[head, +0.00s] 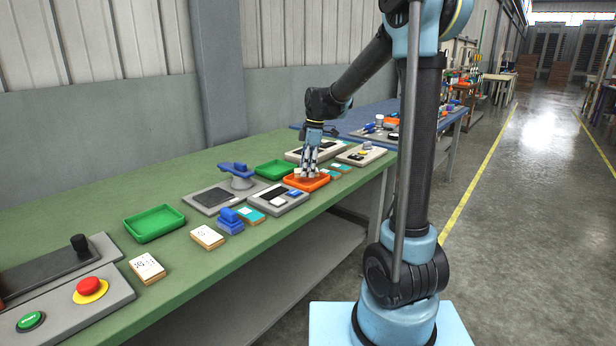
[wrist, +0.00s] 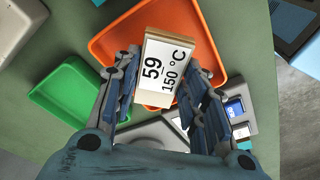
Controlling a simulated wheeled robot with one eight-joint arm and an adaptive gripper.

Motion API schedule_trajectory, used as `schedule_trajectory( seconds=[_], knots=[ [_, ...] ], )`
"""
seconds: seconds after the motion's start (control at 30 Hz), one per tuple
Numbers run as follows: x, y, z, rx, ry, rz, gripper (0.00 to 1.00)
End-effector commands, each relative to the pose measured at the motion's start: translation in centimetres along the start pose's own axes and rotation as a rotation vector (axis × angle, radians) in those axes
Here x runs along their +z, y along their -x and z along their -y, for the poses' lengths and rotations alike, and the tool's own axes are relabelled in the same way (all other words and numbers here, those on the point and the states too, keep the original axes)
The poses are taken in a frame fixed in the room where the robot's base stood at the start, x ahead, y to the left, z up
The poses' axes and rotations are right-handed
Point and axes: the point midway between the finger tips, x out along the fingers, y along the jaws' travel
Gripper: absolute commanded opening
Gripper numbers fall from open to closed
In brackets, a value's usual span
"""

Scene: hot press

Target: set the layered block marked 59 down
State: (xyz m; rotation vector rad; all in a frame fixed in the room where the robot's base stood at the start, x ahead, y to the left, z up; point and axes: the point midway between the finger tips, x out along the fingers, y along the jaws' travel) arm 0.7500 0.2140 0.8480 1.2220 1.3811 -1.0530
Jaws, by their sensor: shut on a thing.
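The layered block marked 59 (wrist: 164,68) has a white top face printed "59" and "150 °C" and light wood-coloured sides. In the wrist view it is between the fingers of my gripper (wrist: 163,85), which is shut on it. The block is over the orange tray (wrist: 218,48); I cannot tell whether it touches the tray floor. In the head view my gripper (head: 308,168) points down at the orange tray (head: 318,184), and the block is mostly hidden by the fingers there.
A green tray (head: 275,169) stands beside the orange one, and another green tray (head: 153,223) is nearer. Grey devices (head: 278,200), a blue press-like tool (head: 238,172) and loose blocks (head: 207,237) crowd the green bench. A red button (head: 89,286) is at the near end.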

Motion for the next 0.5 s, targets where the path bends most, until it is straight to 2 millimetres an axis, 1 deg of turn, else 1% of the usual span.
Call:
schedule_trajectory(
  seconds=[0.03,0.1,0.2,0.5],
  knots=[
    [0.1,-0.8,0.0,0.000,0.000,0.000,0.15],
    [0.2,-1.7,0.0,0.000,0.000,0.000,0.15],
    [0.3,-2.5,0.0,0.000,0.000,0.000,0.15],
    [0.3,-2.8,0.0,0.000,0.001,0.000,0.15]
  ],
)
